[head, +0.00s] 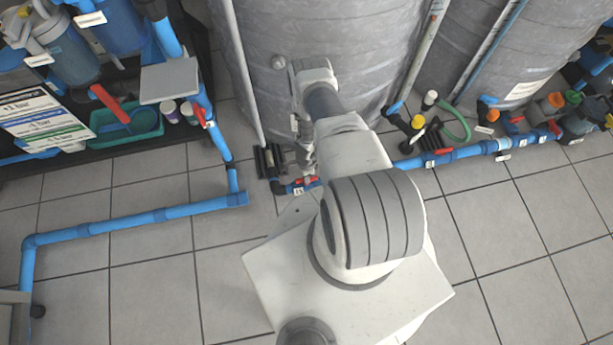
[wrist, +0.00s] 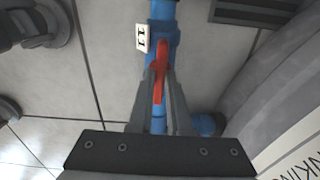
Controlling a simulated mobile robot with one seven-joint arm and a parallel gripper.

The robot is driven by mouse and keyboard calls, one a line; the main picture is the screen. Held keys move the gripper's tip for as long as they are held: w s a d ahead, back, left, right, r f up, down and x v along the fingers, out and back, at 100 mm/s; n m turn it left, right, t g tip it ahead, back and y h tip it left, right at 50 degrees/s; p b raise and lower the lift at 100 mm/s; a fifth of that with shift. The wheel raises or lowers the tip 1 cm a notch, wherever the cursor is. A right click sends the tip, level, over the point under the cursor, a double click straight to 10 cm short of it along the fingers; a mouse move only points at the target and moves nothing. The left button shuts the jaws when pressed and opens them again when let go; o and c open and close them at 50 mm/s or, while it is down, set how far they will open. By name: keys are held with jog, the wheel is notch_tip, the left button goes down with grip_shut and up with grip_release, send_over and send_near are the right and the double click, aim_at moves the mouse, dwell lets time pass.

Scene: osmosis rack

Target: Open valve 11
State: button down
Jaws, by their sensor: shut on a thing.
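Valve 11 (wrist: 172,32) sits on a blue pipe in the wrist view, with a white tag (wrist: 142,38) reading 11 beside it. Its red handle (wrist: 162,52) runs roughly along the pipe, slightly tilted. My gripper (wrist: 160,76) is shut on the red handle, with one finger on each side of it. In the head view, a red handle (head: 306,180) shows on the low blue pipe beside the grey tank, just below my wrist. My arm covers part of that area, and the fingers are hard to make out there.
Large grey wrapped tanks (head: 330,50) stand close behind the valve. More blue pipe (head: 140,220) runs low over the tiled floor at left, and another run (head: 460,154) with red valves lies at right. A rack with a green tray (head: 125,130) stands at upper left.

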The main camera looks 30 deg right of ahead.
jog(key=shift+n, duration=0.3)
dwell(0.4)
jog(key=c, duration=0.9)
grip_release()
jog(key=shift+o, duration=0.2)
jog(key=shift+r, duration=0.15)
notch_tip(320, 180, up, 17)
jog(key=p, duration=0.7)
